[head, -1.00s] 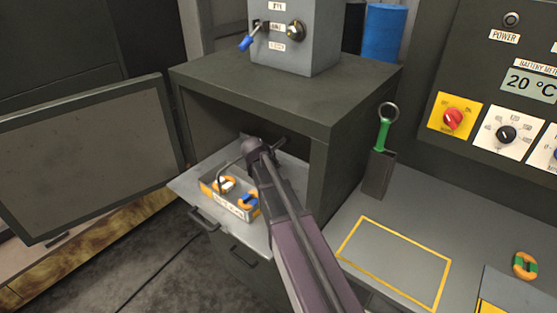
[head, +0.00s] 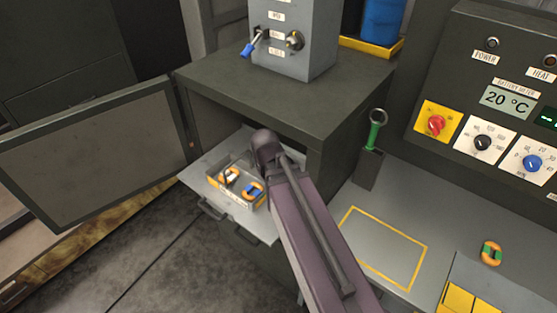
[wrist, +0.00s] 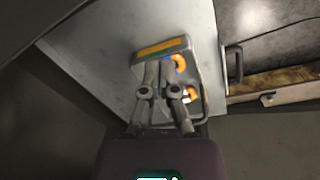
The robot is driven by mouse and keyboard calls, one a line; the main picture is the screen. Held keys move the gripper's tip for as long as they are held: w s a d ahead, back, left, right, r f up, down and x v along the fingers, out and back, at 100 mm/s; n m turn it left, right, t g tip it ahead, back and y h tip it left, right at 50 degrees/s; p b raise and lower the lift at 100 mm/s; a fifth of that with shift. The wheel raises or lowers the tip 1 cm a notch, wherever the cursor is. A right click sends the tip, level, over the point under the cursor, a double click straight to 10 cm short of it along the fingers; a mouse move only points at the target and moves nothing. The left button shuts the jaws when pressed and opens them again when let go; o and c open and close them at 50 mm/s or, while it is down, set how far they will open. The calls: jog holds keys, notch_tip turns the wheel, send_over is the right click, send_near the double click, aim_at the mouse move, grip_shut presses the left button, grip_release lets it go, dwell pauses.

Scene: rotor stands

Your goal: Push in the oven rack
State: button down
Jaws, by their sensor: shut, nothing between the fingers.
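The oven rack (head: 258,232) is a flat grey tray with a dark handle, sticking partly out of the open oven (head: 333,115). It also shows in the wrist view (wrist: 95,55). On it stands a small box (head: 213,187), also in the wrist view (wrist: 160,48), holding orange rings with white and blue parts. My gripper (wrist: 160,70) is shut and empty in the wrist view, its fingertips over the box; I cannot tell whether they touch it. In the head view my arm hides the gripper and part of the rack's right side.
The oven door (head: 95,150) hangs open at the left. A grey switch box (head: 290,40) stands on the oven. To the right are a bench with a yellow outline (head: 383,282), a green-handled tool (head: 372,150), an orange-green ring (head: 491,253) and a control panel (head: 470,115).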

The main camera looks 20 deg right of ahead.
jog(key=shift+s+a+r+m+g+y+p, duration=0.2)
jog(key=shift+s+a+r+m+p, duration=0.15)
jog(key=shift+s+r+m, duration=0.3)
jog(key=shift+s+a+r+m+g+y+p, duration=0.1)
jog(key=shift+s+a+r+m+y+p, duration=0.25)
jog(key=shift+s+m, duration=0.3)
